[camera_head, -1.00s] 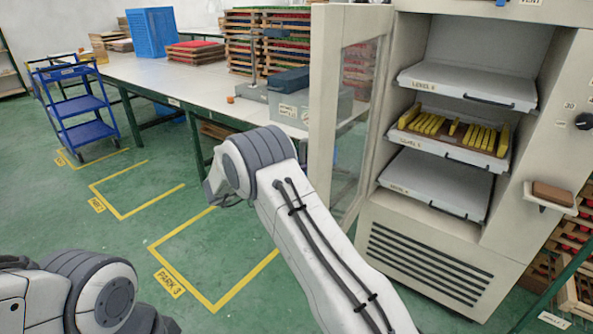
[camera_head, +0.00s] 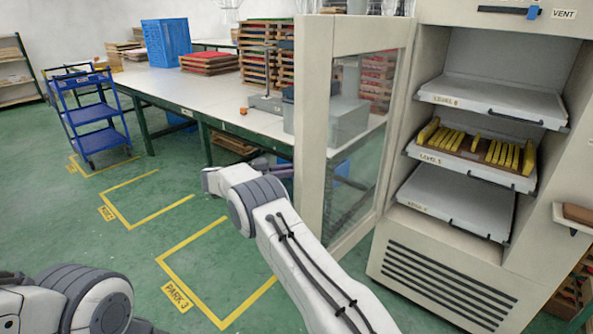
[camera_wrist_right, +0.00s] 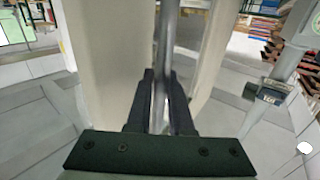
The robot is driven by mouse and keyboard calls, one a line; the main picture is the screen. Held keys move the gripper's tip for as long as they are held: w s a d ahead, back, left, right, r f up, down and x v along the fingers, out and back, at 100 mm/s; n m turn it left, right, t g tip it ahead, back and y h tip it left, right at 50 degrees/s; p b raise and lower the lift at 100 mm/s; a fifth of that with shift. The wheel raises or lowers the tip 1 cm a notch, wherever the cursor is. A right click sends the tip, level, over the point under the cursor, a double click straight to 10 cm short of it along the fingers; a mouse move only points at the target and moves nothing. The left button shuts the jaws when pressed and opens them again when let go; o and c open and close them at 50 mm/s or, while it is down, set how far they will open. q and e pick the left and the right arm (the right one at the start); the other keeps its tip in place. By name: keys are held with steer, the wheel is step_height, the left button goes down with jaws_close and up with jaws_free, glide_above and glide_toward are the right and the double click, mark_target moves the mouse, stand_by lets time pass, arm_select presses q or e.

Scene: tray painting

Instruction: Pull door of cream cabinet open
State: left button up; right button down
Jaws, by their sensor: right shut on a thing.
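The cream cabinet (camera_head: 444,262) stands at the right in the head view. Its glazed door (camera_head: 312,130) stands well open, swung out to the left, with the shelves inside exposed. My right arm reaches up to the door's outer side. In the right wrist view my right gripper (camera_wrist_right: 160,105) is shut on the vertical grey bar handle (camera_wrist_right: 163,62), beside the cream door frame (camera_wrist_right: 112,60). In the head view the door hides the handle, and the fingertips cannot be made out. My left arm shows at the lower left; its gripper is out of view.
Inside the cabinet are white trays (camera_head: 492,100), one holding yellow pieces (camera_head: 508,154). A long table (camera_head: 200,85) with stacked frames and a grey box (camera_head: 346,120) stands behind the door. A blue cart (camera_head: 95,112) is at the left. The marked green floor (camera_head: 130,250) is clear.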

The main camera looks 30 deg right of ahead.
arm_select(q)
steer(key=shift+d, duration=0.15)
arm_select(e)
steer(key=shift+w, duration=0.1)
steer(key=c, duration=0.8)
jaws_free()
steer(key=shift+a, duration=0.15)
